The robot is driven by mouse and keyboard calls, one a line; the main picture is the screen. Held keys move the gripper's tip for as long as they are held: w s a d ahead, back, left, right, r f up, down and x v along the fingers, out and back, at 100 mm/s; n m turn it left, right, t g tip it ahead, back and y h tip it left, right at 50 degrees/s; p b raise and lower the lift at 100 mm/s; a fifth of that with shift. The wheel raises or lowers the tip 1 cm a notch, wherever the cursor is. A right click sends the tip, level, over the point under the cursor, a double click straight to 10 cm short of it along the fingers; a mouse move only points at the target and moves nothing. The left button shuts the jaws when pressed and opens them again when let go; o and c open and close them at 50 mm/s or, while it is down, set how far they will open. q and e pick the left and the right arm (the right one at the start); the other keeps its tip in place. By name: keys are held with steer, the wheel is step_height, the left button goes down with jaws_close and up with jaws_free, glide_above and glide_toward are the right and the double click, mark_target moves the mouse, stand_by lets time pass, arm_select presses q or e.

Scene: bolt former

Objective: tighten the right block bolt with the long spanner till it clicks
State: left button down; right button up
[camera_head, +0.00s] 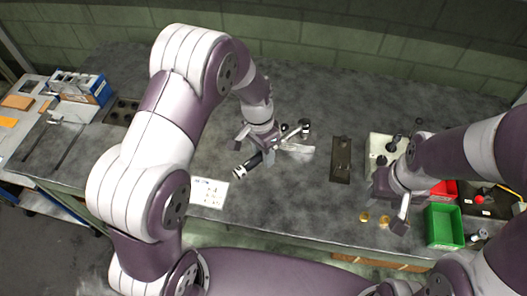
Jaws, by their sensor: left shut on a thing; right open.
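My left gripper (262,148) is over the middle of the bench, shut on a dark-handled tool (244,169) with a pale banded end. It slants down to the left; I cannot tell for sure that it is the long spanner. My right gripper (388,208) is open and empty, above the bench's front right part. A pale block (378,145) with dark fittings on it stands behind the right gripper, partly hidden by that arm. A dark plate (341,160) with small raised parts lies between the grippers. I cannot make out which fitting is the right block bolt.
Two brass-coloured round pieces (384,220) lie near the front edge. A green bin (443,226) and a red bin (443,190) stand at the right. A white printed sheet (209,192) lies front left. A blue box (88,88) stands far left. The bench behind the dark plate is clear.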

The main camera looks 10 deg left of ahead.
arm_select(q)
steer(key=shift+r+p, duration=0.35)
steer(key=shift+r, duration=0.3)
steer(key=shift+d+r+p, duration=0.15)
steer(key=shift+r+p, duration=0.6)
steer(key=shift+r, duration=0.25)
steer(key=shift+r+p, duration=0.75)
steer(key=shift+r, duration=0.15)
